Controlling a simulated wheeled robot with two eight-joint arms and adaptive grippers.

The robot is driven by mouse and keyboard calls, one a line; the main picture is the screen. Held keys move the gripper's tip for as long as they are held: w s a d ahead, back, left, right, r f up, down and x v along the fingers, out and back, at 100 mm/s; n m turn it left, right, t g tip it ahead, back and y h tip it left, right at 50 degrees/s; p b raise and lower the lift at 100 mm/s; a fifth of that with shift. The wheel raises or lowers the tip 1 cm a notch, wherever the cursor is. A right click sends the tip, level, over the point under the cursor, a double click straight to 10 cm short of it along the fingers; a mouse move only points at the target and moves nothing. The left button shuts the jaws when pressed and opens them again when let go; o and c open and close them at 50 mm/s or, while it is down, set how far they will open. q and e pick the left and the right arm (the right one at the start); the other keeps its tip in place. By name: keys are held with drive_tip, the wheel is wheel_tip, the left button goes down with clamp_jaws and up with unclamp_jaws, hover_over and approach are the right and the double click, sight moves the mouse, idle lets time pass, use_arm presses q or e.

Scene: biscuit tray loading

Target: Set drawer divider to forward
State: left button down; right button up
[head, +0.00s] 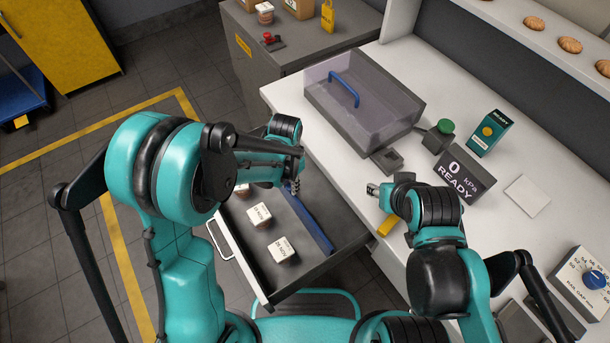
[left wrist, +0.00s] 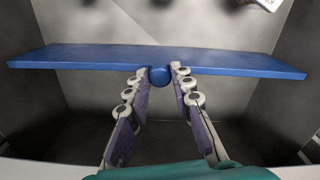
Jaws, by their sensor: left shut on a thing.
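The drawer (head: 330,263) is pulled open below the white counter. The blue divider (head: 314,226) stands across its inside, to the right of the labelled jars. In the left wrist view the divider (left wrist: 230,61) spans the drawer with a round knob (left wrist: 161,76) at its middle. My left gripper (left wrist: 162,82) is shut on that knob; in the head view the arm partly hides the divider's far end. My right gripper (head: 372,189) is over the counter's edge, near a yellow piece; its fingers are too small to judge.
Labelled jars (head: 282,250) stand in the drawer left of the divider. On the counter are a clear-lidded box with a blue handle (head: 344,88), a green button (head: 445,126), a READY display (head: 464,178) and a dial box (head: 588,283). A grey cabinet (head: 290,55) stands behind.

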use_arm(q)
drive_tip(key=s+a, duration=0.3)
drive_tip(key=a, duration=0.2)
drive_tip(key=shift+s, duration=0.2)
drive_tip(key=c, duration=1.3)
unclamp_jaws()
wheel_tip(320, 180, up, 12)
